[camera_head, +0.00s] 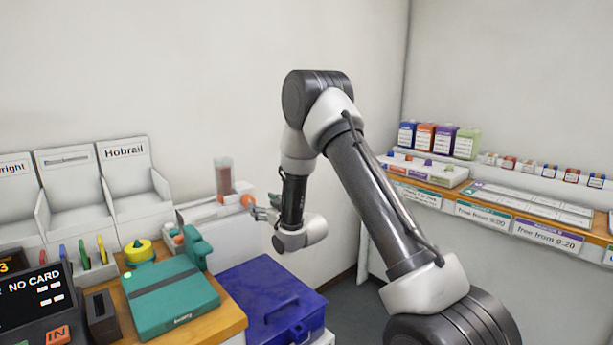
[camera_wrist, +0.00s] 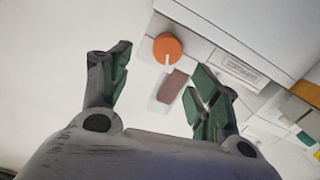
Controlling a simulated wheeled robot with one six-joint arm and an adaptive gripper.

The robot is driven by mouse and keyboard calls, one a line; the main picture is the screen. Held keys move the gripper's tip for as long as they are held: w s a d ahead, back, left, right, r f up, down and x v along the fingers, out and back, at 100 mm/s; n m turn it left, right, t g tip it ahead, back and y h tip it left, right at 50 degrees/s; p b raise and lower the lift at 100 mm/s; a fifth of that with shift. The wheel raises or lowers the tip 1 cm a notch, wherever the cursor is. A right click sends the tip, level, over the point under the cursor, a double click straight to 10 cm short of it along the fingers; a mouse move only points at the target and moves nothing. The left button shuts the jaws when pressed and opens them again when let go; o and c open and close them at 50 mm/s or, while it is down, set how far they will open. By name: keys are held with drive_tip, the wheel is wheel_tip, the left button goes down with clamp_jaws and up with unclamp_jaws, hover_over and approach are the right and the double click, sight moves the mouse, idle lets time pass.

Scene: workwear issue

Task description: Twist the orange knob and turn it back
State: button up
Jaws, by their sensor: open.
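The orange knob (camera_wrist: 167,47) is round, with a pale line pointing toward the bottom of the wrist view. It sits on the white housing of a dispenser, and in the head view its orange edge (camera_head: 248,201) shows just left of my gripper. My gripper (camera_head: 267,208) faces the knob from the right. In the wrist view my gripper (camera_wrist: 158,78) has its two green-padded fingers spread wide, with nothing between them. The knob shows beyond the fingertips, apart from both fingers and nearer the right one.
A clear tube with brown contents (camera_head: 223,177) stands on the dispenser. A blue lidded box (camera_head: 265,295) lies below my gripper. A teal case (camera_head: 170,300) and a yellow round object (camera_head: 138,251) are on the wooden counter at left. A shelf with small boxes (camera_head: 467,143) is at right.

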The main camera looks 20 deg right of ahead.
drive_tip(key=s+d+r+m+g+h, duration=0.1)
drive_tip(key=s+d+r+g+h, duration=0.1)
drive_tip(key=s+r, duration=0.5)
drive_tip(key=s+d+r+m+g+h, duration=0.1)
drive_tip(key=s+d+r+g+h, duration=0.1)
drive_tip(key=s+d+r, duration=0.5)
drive_tip(key=shift+s+r+m+g, duration=0.3)
drive_tip(key=shift+s+m+g, duration=0.1)
drive_tip(key=shift+s+g, duration=0.55)
